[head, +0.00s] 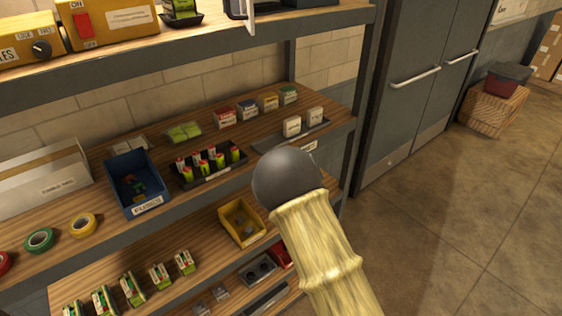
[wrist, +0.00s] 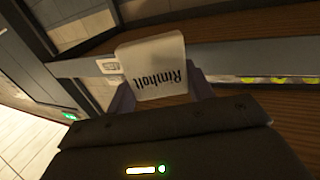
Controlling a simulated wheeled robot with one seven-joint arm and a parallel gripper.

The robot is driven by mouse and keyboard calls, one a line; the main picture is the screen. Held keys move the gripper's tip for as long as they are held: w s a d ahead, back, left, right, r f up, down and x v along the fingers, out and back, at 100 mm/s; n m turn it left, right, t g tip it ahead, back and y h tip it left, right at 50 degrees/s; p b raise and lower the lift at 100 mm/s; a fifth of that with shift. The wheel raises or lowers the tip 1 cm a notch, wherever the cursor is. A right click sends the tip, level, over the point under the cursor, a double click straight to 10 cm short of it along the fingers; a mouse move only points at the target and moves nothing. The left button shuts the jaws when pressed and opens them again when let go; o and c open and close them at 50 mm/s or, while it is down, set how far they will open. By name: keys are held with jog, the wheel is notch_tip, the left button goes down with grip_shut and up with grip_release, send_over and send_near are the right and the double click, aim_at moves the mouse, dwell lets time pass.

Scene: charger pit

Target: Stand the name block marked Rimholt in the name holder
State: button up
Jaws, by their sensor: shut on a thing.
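The name block marked Rimholt (wrist: 152,66) is white, and its lettering reads upside down in the wrist view. My gripper (wrist: 162,92) is shut on it, with one finger at each side. In the head view my own arm hides the gripper and the block. A dark, low tray (head: 272,143) on the middle shelf, at its right end, looks like the name holder. Two white blocks (head: 292,126) (head: 315,114) stand in it, their lettering too small to read. My arm reaches in front of the shelf close to this tray.
A grey shelf edge (wrist: 225,57) with a small label crosses behind the block in the wrist view. The middle shelf also bears a battery rack (head: 209,168), a blue bin (head: 135,182) and several small boxes. A yellow bin (head: 241,222) sits below. Open floor (head: 450,200) lies right.

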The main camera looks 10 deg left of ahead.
jog(key=s+d+f+m+t+h+b, duration=0.1)
jog(key=d+f+m+h+b, duration=0.15)
jog(key=d+f, duration=0.5)
jog(key=s+d+f+m+t+h+b, duration=0.1)
jog(key=d+f+h, duration=0.25)
jog(key=f, duration=0.65)
jog(key=s+d+f+m+h+b, duration=0.1)
jog(key=s+d+f+b, duration=0.1)
jog(key=d+f, duration=0.3)
jog(key=s+d+f+m+h+b, duration=0.1)
jog(key=s+d+f, duration=0.3)
jog(key=d, duration=0.5)
jog(key=shift+s+d+f+m+t+h+b, duration=0.2)
jog(key=shift+s+f+m+t+h+b, duration=0.15)
jog(key=shift+s+h+b, duration=0.2)
